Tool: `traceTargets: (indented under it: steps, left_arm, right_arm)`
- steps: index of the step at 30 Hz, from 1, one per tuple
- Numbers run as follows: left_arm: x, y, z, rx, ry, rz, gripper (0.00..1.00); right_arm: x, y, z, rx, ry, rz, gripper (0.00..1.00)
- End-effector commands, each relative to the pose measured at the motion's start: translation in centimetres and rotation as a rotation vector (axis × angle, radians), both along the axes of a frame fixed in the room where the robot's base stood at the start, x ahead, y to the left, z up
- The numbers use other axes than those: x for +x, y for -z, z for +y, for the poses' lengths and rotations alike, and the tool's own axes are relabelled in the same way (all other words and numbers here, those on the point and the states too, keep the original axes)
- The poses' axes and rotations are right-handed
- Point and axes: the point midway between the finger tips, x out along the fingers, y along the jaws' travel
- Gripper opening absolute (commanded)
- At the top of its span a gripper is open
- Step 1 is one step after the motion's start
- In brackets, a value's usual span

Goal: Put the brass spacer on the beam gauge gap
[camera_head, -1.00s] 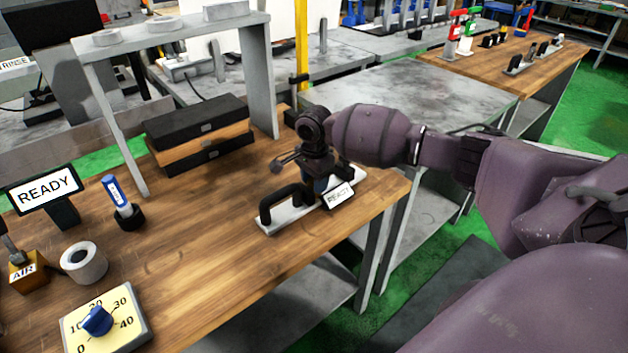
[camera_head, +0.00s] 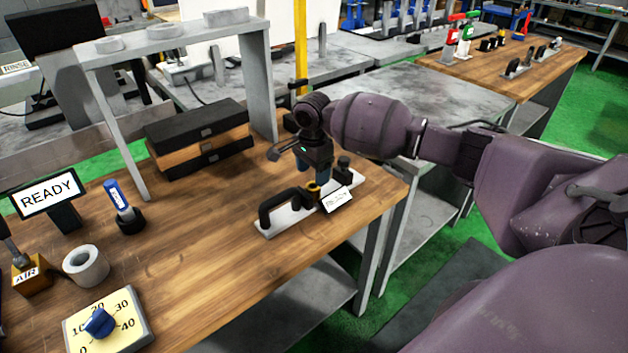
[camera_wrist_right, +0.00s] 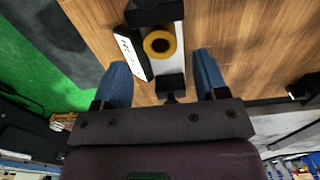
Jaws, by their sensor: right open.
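The brass spacer (camera_wrist_right: 160,44) is a yellow ring lying over the white beam gauge (camera_wrist_right: 163,85) in the right wrist view, between its black end blocks. In the head view the spacer (camera_head: 313,187) shows small on the gauge (camera_head: 283,222), beside the black handle and the tilted white label. My right gripper (camera_wrist_right: 162,72) is open, its blue fingers apart on both sides of the gauge and clear of the spacer. In the head view my right gripper (camera_head: 320,172) is just above and behind the spacer. I cannot tell exactly how the spacer seats in the gap. My left gripper is not in view.
The table middle is clear.

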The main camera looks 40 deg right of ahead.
Motion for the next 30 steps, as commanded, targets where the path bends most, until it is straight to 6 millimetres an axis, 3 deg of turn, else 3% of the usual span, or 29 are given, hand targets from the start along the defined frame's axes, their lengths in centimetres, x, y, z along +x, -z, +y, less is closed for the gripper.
traceTargets:
  steps: [3, 12, 30]
  left_arm:
    - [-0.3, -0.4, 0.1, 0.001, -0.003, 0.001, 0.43]
    - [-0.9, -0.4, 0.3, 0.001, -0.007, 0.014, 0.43]
    - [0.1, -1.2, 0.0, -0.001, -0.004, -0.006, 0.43]
  right_arm:
    - [0.0, -2.8, 0.0, 0.0, -0.001, -0.004, 0.66]
    - [0.0, -6.8, 0.0, -0.001, -0.001, -0.002, 0.66]
    - [0.0, -7.5, 0.0, 0.0, -0.001, 0.0, 0.66]
